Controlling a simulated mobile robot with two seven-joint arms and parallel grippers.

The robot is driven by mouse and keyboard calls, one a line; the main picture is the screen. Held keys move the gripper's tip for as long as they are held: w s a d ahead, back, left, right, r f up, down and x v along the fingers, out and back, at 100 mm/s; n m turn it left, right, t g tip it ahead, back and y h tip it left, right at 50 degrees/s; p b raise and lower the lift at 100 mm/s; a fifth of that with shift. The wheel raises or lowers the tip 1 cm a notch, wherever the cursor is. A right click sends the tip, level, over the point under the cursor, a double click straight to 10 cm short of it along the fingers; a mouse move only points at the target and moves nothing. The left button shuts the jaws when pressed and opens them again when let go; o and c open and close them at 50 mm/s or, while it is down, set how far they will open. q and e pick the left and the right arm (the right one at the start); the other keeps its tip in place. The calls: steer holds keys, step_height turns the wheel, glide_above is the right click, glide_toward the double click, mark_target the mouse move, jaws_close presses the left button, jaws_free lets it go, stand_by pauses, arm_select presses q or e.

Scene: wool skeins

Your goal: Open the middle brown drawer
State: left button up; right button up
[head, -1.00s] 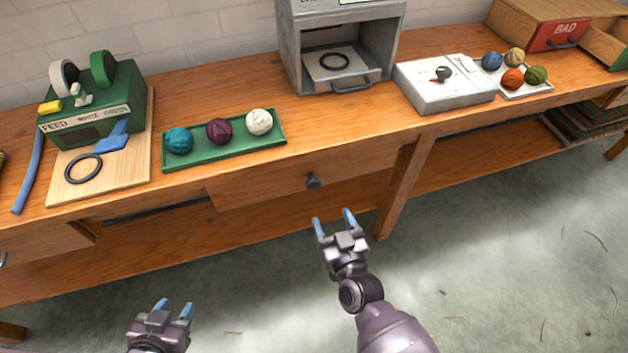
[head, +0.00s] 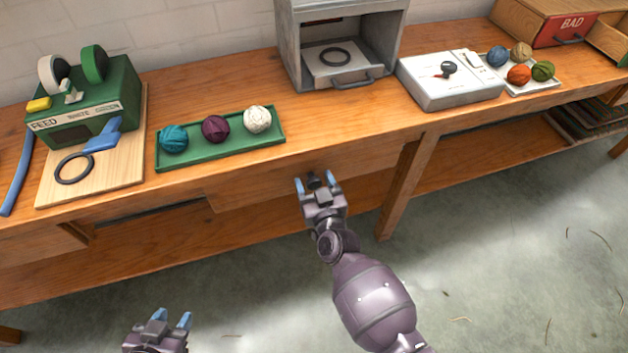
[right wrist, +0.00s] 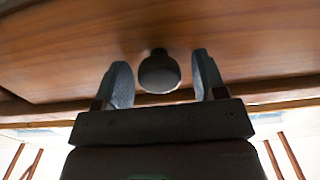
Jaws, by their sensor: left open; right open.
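The middle brown drawer (head: 262,184) is in the bench front below the green tray, and I see no gap that shows it open. Its dark round knob (head: 314,181) is partly hidden by my right gripper in the head view. In the right wrist view the knob (right wrist: 159,72) sits between the open fingers of my right gripper (right wrist: 164,82), with a gap on each side. My right gripper (head: 314,183) is open at the drawer front. My left gripper (head: 171,318) is open and empty, low over the floor in front of the bench.
A bench leg (head: 405,190) stands right of the drawer.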

arm_select(q)
steer(key=shift+w+r, duration=0.1)
arm_select(e)
steer(key=shift+w, duration=0.1)
jaws_close()
arm_select(q)
steer(key=shift+t, duration=0.4)
step_height(320, 180, up, 6)
steer(key=p, duration=0.7)
arm_select(e)
steer(key=v, duration=2.2)
steer(key=shift+r, duration=0.1)
arm_select(q)
steer(key=shift+w, duration=0.1)
arm_select(e)
jaws_free()
steer(key=shift+s, duration=0.3)
